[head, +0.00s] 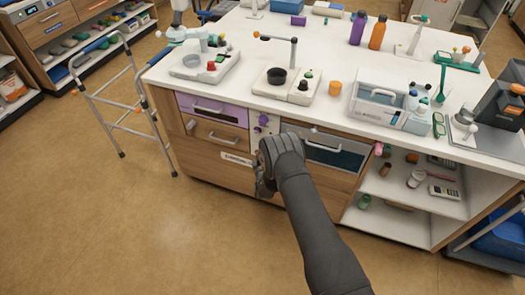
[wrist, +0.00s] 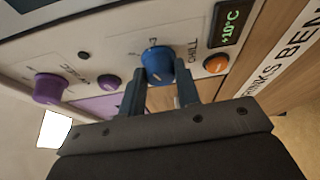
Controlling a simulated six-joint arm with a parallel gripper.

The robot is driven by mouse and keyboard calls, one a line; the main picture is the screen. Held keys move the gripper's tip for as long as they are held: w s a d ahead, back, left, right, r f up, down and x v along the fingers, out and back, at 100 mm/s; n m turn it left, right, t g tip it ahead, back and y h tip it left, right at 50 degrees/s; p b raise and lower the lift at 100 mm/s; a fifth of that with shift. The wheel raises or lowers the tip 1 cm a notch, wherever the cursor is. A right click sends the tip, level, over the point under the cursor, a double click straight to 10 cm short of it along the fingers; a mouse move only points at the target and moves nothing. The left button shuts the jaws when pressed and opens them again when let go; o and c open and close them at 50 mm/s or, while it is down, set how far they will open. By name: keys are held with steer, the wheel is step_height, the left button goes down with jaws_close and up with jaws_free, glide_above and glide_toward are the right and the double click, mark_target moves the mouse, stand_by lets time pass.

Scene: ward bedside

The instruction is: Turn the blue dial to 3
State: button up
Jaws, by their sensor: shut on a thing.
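The blue dial (wrist: 157,64) sits on a pale control panel (wrist: 120,62) in the wrist view, beside the word CHILL. Small marks stand around it, too small to read surely, and I cannot tell which one it points to. My gripper (wrist: 160,88) has one finger on each side of the dial and is shut on it. In the head view my gripper (head: 265,182) is at the front of the white-topped counter, below the panel's purple knobs (head: 263,120), and the blue dial is hidden behind it.
In the wrist view, a large purple knob (wrist: 50,88) and a small one (wrist: 109,82) lie left of the dial. An orange button (wrist: 216,64) and a +10°C display (wrist: 230,22) lie right. A walking frame (head: 112,95) stands left of the counter.

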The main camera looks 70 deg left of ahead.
steer(key=shift+f+m+t+y, duration=0.15)
steer(key=shift+m+y, duration=0.15)
steer(key=shift+m, duration=0.5)
steer(key=shift+m+t+y, duration=0.15)
steer(key=shift+m+y, duration=0.15)
steer(key=shift+m, duration=0.5)
steer(key=o, duration=1)
steer(key=v, duration=1.7)
steer(key=shift+s+d+f, duration=0.1)
steer(key=shift+d+f, duration=0.05)
steer(key=shift+f, duration=0.1)
